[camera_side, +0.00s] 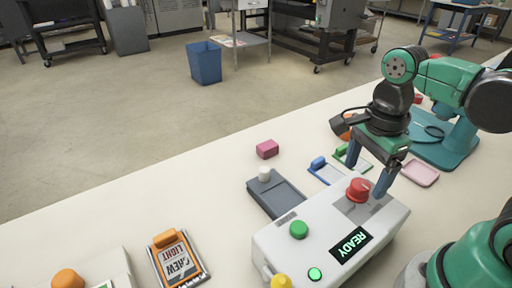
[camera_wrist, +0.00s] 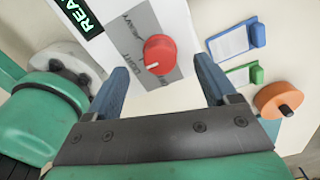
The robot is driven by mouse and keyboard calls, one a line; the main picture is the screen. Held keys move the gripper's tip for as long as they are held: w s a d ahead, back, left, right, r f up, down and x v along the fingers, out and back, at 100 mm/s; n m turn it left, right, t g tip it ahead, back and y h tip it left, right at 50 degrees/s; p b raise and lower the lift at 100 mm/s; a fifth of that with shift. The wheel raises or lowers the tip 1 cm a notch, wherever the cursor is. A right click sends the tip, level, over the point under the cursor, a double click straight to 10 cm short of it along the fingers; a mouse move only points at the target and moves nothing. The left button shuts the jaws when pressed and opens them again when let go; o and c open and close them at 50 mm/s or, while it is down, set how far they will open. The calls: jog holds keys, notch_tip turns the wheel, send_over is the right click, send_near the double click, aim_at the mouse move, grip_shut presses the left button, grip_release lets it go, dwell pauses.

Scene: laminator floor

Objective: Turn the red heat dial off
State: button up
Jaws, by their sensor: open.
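The red heat dial (camera_side: 359,188) sits on the top of the white laminator box (camera_side: 300,262), at its far right end on a grey plate. In the wrist view the red dial (camera_wrist: 160,53) has a white pointer line, with the words HEAVY and LIGHT printed on the plate (camera_wrist: 130,45) around it. The line points to the lower left, near LIGHT. My gripper (camera_side: 368,178) is open, its blue fingers apart on either side of the dial in the side view.
The box also carries a green button (camera_side: 299,229), a lit READY display (camera_side: 350,245) and a yellow knob (camera_side: 281,282). Blue and green clipboards (camera_wrist: 232,40) (camera_wrist: 242,75) and an orange round item (camera_wrist: 279,99) lie beyond the box. A pink block (camera_side: 267,149) stands on the table.

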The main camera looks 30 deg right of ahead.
aim_at(359, 189)
jog(key=shift+f, duration=1.35)
grip_shut()
jog(key=shift+n, duration=0.4)
jog(key=n, duration=0.4)
jog(key=shift+n, duration=0.4)
jog(key=n, duration=0.6)
jog(key=shift+n, duration=0.3)
grip_release()
